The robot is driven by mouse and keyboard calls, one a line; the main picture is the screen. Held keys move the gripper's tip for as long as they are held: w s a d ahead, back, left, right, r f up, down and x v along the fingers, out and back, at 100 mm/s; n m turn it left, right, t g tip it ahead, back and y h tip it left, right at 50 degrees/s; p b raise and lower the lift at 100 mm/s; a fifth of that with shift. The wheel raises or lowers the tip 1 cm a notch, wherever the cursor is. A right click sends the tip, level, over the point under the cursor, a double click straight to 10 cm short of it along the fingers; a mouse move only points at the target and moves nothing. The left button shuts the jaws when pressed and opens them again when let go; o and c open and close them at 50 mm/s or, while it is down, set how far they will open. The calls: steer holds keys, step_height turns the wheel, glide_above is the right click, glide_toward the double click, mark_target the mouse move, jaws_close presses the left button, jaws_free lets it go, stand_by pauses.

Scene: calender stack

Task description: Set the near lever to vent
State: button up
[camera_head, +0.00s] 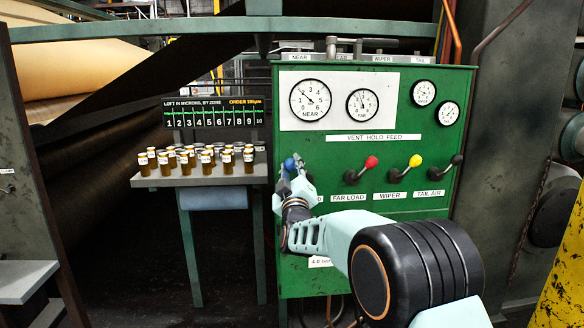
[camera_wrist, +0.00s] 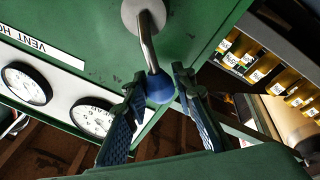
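The near lever has a blue ball knob (camera_head: 290,163) and sits leftmost in the lever row on the green panel (camera_head: 330,250). In the wrist view its bent metal rod leaves a round boss and ends in the blue knob (camera_wrist: 160,87). My gripper (camera_head: 292,169) is at this lever. In the wrist view my gripper (camera_wrist: 160,77) has its fingers apart, one on each side of the knob; a firm grip does not show. A strip above the levers reads VENT HOLD FEED (camera_head: 374,138). My gripper partly hides the near lever's rod and label in the head view.
To the right stand levers with a red knob (camera_head: 371,162), a yellow knob (camera_head: 415,160) and a black knob (camera_head: 457,159). Several gauges (camera_head: 310,100) are above. A side table (camera_head: 150,181) with several amber jars stands left of the panel.

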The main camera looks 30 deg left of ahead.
steer(key=o, duration=0.3)
steer(key=v, duration=1.2)
steer(key=shift+f, duration=0.1)
stand_by(0.4)
